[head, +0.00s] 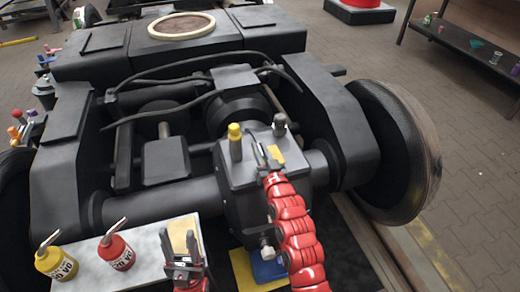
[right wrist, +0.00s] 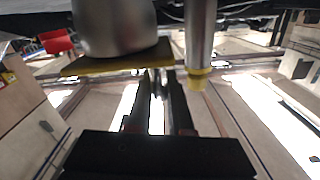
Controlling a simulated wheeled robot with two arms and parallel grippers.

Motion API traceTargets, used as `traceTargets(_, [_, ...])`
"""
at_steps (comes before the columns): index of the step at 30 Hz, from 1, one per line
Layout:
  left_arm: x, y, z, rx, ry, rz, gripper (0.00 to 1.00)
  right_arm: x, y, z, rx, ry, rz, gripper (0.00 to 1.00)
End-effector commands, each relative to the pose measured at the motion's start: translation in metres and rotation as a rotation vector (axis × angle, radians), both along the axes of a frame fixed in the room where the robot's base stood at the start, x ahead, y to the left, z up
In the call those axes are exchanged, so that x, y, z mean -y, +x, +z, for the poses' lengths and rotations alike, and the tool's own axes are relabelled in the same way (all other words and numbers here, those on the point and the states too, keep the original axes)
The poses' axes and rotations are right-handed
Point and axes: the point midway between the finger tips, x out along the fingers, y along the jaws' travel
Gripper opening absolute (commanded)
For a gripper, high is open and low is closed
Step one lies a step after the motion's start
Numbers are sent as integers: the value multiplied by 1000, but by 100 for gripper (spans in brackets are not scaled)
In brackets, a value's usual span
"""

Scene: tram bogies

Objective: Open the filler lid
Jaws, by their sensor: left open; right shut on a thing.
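The gearbox housing (head: 243,200) sits in the middle of the bogie in the head view. A flat yellow plate (head: 276,154) on its top looks like the filler lid. My right gripper (head: 264,154) comes from the front on the red arm and is shut at this plate's edge. In the right wrist view the closed fingers (right wrist: 158,82) meet the yellow plate (right wrist: 90,67) beside a large grey cylinder (right wrist: 115,25). The exact grip is partly hidden. My left gripper (head: 185,262) is open and empty, over the front of the light tray.
A yellow-capped post (head: 235,143) and a grey fitting (head: 280,124) stand on the housing close to my right gripper. A yellow oil bottle (head: 55,263) and a red one (head: 116,250) stand on the light tray (head: 150,262). Black cables (head: 180,84) cross behind.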

Motion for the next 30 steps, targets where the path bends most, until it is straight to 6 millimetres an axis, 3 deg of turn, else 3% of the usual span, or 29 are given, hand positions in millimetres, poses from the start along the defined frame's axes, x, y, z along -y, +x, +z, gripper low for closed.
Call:
traceTargets(11, [0, 0, 4, 0, 0, 0, 50, 1, 0, 5, -27, 75, 1, 0])
traceTargets(30, [0, 0, 12, 0, 0, 0, 50, 32, 10, 33, -196, 606, -1, 0])
